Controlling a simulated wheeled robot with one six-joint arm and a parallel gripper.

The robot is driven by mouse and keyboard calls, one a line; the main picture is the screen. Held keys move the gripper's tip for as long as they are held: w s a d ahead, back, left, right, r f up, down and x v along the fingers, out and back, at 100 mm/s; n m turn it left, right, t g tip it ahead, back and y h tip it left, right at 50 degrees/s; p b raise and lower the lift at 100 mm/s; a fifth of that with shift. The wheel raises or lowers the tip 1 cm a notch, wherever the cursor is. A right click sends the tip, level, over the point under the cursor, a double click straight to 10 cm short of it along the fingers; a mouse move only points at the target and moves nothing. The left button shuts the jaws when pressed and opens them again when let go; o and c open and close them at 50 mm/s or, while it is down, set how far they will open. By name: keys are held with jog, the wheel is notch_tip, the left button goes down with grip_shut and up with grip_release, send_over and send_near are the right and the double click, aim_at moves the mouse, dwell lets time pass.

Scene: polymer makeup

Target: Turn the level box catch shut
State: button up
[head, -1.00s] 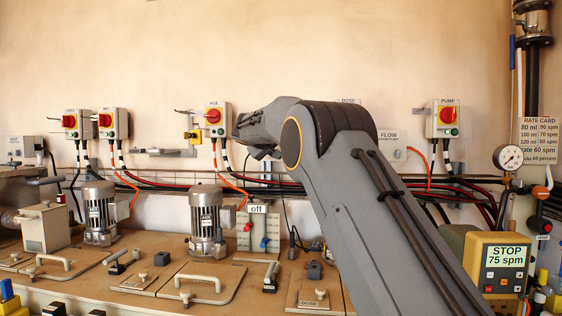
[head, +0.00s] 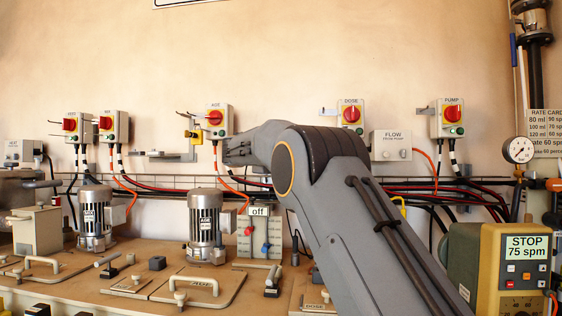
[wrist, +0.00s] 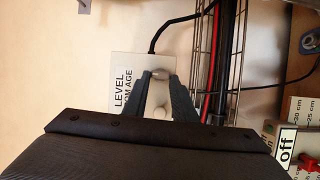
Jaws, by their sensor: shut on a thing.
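The level box (wrist: 122,80) is a pale box with a "LEVEL ... AGE" label in the wrist view. A small light catch (wrist: 160,74) shows on it between my fingertips. My gripper (wrist: 160,82) is shut on the catch, with a dark finger on either side. In the head view my gripper (head: 236,151) is at the wall, just below and right of the AGE switch (head: 215,118). My arm hides the level box there.
A wire cable tray (wrist: 228,60) with red and black cables runs beside the box. Motors (head: 206,225), lids with handles and an "off" switch panel (head: 258,235) stand on the bench below.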

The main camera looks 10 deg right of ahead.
jog(key=shift+f+n+b, duration=0.1)
jog(key=shift+n+b, duration=0.2)
jog(key=shift+n, duration=0.1)
jog(key=o, duration=1.1)
jog(key=shift+c, duration=0.2)
jog(key=b+v, duration=0.1)
jog(key=v, duration=0.6)
jog(key=shift+s+a, duration=0.25)
jog(key=shift+a, duration=0.05)
jog(key=shift+f, duration=0.15)
